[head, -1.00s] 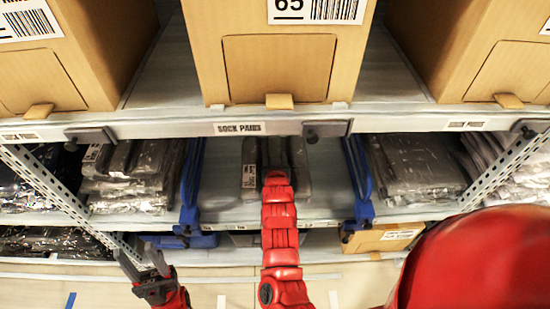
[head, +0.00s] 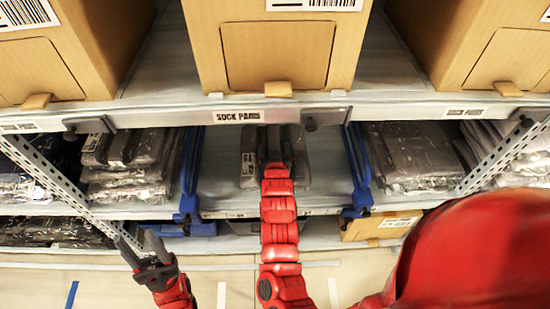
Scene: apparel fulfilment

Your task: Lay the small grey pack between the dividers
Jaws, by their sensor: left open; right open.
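A small grey pack (head: 303,170) lies on the middle shelf, below the "SOCK PAIRS" label, between two blue dividers, the left one (head: 189,180) and the right one (head: 359,175). A white label shows at its left side. My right gripper (head: 275,145) reaches in over the pack, with its dark fingers open; I cannot tell whether they touch it. My red wrist hides part of the pack's near side. My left gripper (head: 143,245) is open and empty in front of the lower shelf, left of the left divider.
Grey clear-wrapped packs (head: 128,160) are stacked left of the dividers, and more packs (head: 410,155) lie to the right. Cardboard boxes (head: 275,50) stand on the upper shelf, whose front edge (head: 400,112) overhangs the bay. Shelf space is free on either side of the pack.

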